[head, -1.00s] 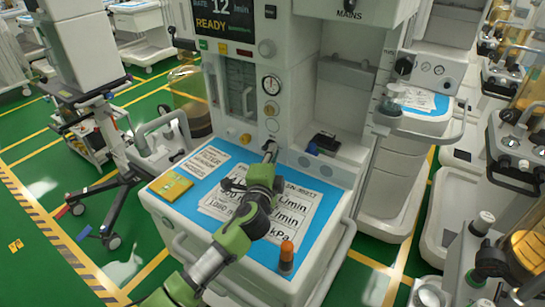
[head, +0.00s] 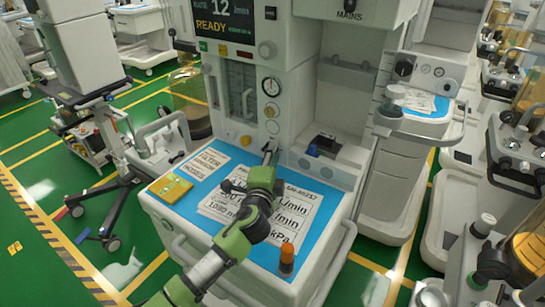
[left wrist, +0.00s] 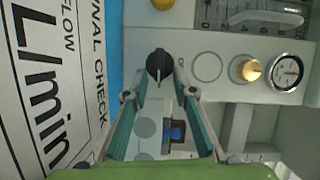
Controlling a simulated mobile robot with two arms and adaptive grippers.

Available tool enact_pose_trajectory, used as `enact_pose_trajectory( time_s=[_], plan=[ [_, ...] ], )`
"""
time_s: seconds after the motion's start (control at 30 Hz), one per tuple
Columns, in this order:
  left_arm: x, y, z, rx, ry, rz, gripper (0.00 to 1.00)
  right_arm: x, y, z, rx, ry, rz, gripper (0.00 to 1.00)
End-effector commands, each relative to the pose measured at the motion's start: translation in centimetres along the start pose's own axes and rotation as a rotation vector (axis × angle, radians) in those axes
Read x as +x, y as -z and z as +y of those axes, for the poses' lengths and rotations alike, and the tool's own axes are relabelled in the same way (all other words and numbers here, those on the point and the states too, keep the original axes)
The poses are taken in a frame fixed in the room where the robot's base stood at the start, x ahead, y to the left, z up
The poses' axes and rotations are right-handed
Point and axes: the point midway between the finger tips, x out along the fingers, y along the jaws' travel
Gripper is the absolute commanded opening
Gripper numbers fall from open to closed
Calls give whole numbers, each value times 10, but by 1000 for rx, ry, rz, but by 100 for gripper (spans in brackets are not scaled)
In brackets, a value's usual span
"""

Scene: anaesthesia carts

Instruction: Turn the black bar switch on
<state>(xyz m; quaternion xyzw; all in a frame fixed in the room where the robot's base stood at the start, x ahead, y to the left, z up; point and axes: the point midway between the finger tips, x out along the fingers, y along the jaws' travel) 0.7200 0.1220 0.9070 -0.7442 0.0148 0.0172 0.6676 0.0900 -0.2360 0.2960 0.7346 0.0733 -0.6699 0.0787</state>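The black bar switch (left wrist: 158,66) is a round black knob with a pale pointer line on the pale machine panel in the left wrist view. My left gripper (left wrist: 161,76) has its two teal-padded fingers spread, with the tips on either side of the knob's lower part. I cannot tell whether they touch it. In the head view my left gripper (head: 270,150) is at the front panel just above the worktop, and it hides the switch there. My right gripper is in neither view.
A round gauge (head: 271,87) and a brass knob (left wrist: 246,69) are on the same panel. A blue part (head: 312,149) is to the right. Printed sheets, a yellow packet (head: 170,186) and an orange-capped bottle (head: 287,258) lie or stand on the blue worktop (head: 262,257).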

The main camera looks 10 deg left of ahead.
Motion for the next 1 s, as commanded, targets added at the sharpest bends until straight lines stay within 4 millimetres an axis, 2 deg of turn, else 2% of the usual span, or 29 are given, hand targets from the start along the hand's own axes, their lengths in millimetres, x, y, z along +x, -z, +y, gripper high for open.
enact_pose_trajectory(
  time_s=[0.17,0.27,0.7,0.83,1.0],
  plan=[
    [-9,0,0,0,0,0,25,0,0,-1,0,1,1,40],
    [-23,0,1,-1,-1,1,25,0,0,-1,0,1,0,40],
    [-103,0,1,-1,-2,1,25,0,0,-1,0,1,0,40],
    [-115,0,1,0,-2,0,25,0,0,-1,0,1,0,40],
    [-120,0,1,0,-1,0,25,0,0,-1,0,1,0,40]
  ],
)
